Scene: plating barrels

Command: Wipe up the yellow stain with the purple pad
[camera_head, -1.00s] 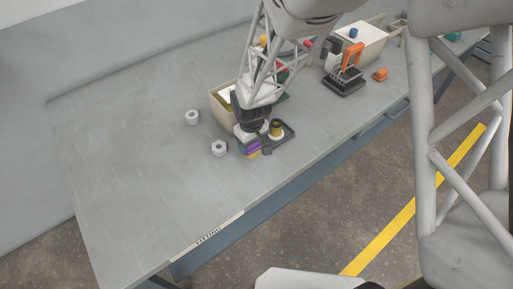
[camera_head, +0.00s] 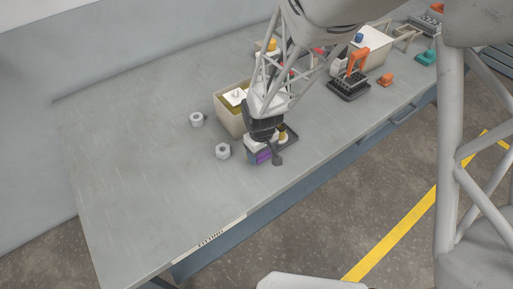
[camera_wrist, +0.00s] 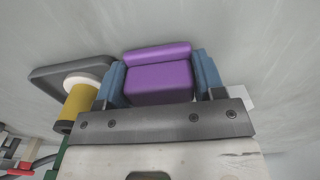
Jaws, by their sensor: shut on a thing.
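The purple pad (camera_head: 263,157) is low over the front part of the grey table, beside a dark tray. In the wrist view the pad (camera_wrist: 158,82) is a soft purple block between two blue fingers. My gripper (camera_wrist: 160,70) is shut on it. In the head view my gripper (camera_head: 262,148) points down at the table and partly hides the pad. I cannot tell whether the pad touches the tabletop. The yellow stain is not visible in either current view; the pad or gripper may hide it.
A dark tray (camera_wrist: 45,75) with a yellow cylinder (camera_wrist: 78,103) stands close beside the gripper. Two pale nuts (camera_head: 196,119) (camera_head: 223,151) lie to the left. A beige bin (camera_head: 227,116) is behind. The table's left side is clear; its front edge is near.

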